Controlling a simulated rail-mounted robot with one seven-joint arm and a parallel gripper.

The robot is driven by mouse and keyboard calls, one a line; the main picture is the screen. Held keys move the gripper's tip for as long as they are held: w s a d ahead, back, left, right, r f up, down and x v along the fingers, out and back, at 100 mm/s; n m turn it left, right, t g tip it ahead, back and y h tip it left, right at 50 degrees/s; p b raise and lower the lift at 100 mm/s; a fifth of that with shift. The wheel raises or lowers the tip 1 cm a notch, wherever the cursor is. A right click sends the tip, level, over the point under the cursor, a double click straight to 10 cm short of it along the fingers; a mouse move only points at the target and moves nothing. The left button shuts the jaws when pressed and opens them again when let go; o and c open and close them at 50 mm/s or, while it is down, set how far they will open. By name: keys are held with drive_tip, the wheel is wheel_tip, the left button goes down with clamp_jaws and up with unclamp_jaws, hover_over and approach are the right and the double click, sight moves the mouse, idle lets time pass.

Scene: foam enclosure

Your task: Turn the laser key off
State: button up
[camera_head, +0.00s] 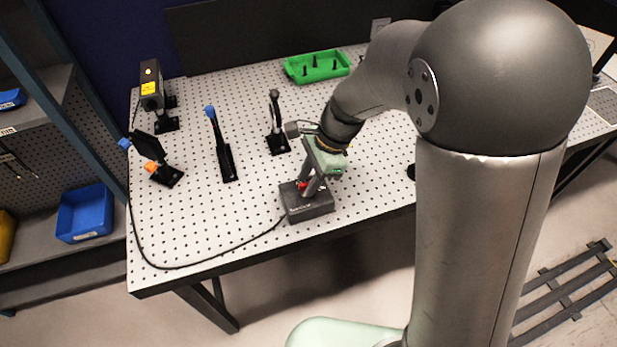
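A dark grey box (308,205) with a cable stands near the front edge of the perforated table; it looks like the laser's key unit. A small red part (303,185) shows on top of it, partly hidden by my gripper. My gripper (308,190) points down at the top of the box, with its fingers at or very near the red part. The key itself cannot be made out, and I cannot tell whether the fingers are closed on it. A black laser head (152,88) with a yellow label stands on a post at the back left.
Posts with optics stand left of my gripper: a blue-topped one (220,145), a black one (277,125) and a tilted dark plate (148,147). A green tray (318,66) lies at the back. A black cable (190,266) runs along the front left of the table.

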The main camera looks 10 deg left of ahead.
drive_tip(key=shift+s+a+f, duration=0.1)
drive_tip(key=shift+f, duration=0.2)
clamp_jaws()
